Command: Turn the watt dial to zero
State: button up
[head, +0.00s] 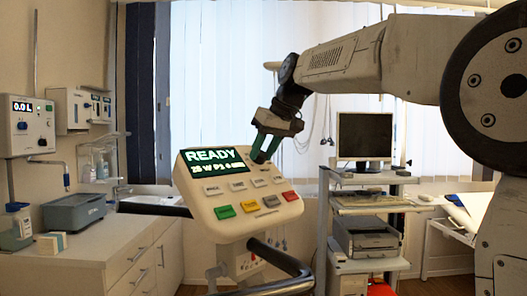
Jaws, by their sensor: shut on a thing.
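The tilted cream console (222,213) stands in the middle of the head view, with a green-lit screen (213,161). The screen reads READY, with a smaller line below that looks like "25 W P1"; its end is hard to read. My gripper (262,154) reaches down from the upper right to the console's upper right part, beside the screen. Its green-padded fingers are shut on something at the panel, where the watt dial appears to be. The fingers hide the dial, so its pointer and setting cannot be seen.
Grey buttons and green, yellow and red keys (290,196) lie just below my fingers. A dark handlebar (283,268) curves in front of the console. A cart with a monitor (365,137) and printer stands at the right, a counter (100,250) at the left.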

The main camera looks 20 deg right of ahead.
jog(key=n, duration=0.4)
jog(key=shift+h, duration=0.3)
jog(key=n, duration=0.4)
jog(key=shift+h, duration=0.3)
jog(key=shift+n, duration=0.4)
jog(key=o, duration=1)
jog(key=shift+c, duration=0.2)
jog(key=shift+r, duration=0.1)
jog(key=v, duration=0.7)
jog(key=shift+s+r, duration=0.25)
jog(key=shift+r, duration=0.05)
